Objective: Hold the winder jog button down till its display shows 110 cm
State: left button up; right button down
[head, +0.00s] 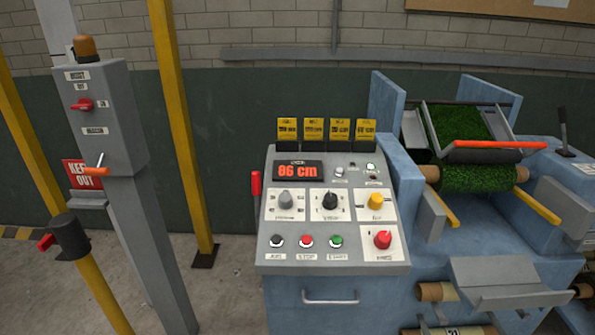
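The grey sloped control panel (333,262) stands in the middle of the head view. Its display (298,171) reads 86 cm in red digits. The jog button (277,241) is dark with a light ring, at the left end of the bottom row, and its label is blurred. Nothing touches it. A red stop button (306,241) and a green start button (336,241) sit to its right. Neither of my grippers is in the picture.
A red knob (382,239) and several dials are on the panel, with yellow tags (326,130) behind it. The blue machine with a turf roll (478,178) stands at right. A grey post box (104,115) and yellow posts (180,120) stand at left.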

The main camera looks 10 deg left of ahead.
pick_arm(q)
grip_shut()
jog(key=shift+w, duration=0.1)
dwell(1.5)
